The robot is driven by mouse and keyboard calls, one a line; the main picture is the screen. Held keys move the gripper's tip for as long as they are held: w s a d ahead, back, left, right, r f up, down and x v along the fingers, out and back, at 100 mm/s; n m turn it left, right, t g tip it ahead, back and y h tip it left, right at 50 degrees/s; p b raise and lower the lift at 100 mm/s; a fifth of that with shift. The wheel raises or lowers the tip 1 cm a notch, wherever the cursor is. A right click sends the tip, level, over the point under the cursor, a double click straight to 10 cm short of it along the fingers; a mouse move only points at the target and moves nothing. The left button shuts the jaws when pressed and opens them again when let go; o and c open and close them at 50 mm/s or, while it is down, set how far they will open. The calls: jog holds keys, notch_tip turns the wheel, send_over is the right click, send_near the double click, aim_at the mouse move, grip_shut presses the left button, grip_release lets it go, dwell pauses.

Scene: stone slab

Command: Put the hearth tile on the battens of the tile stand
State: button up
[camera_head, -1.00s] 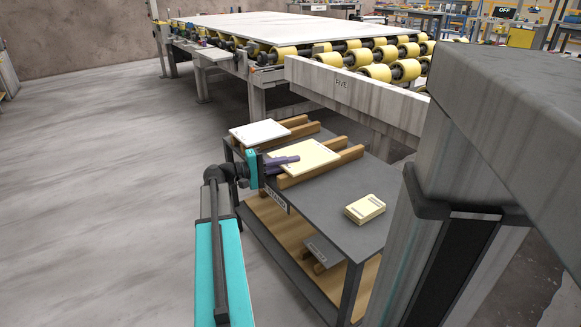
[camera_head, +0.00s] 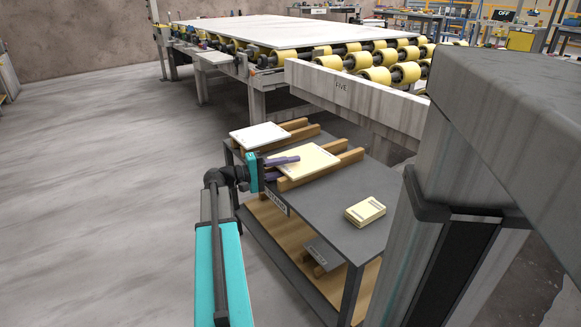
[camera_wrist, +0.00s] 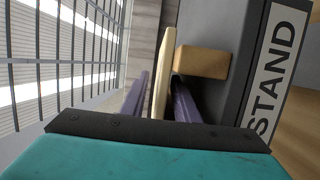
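The cream hearth tile (camera_head: 312,160) lies flat across two wooden battens (camera_head: 345,157) on the grey tile stand (camera_head: 325,203). My gripper (camera_head: 284,167) is at the tile's left edge. Its purple fingers stand apart, one above the tile and one below it. In the wrist view the tile (camera_wrist: 163,75) shows edge-on between the spread fingers (camera_wrist: 158,92), with a gap to one finger. It touches the end of a batten (camera_wrist: 202,63). Contact with the other finger is unclear.
A white tile (camera_head: 260,135) lies on other battens behind. A stack of small cream pieces (camera_head: 365,211) sits at the stand's front right. A pale beam (camera_head: 350,92) and roller table (camera_head: 260,30) stand beyond. Open floor (camera_head: 100,180) lies left.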

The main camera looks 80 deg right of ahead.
jog(key=p+v, duration=0.4)
jog(key=v, duration=0.8)
dwell(0.5)
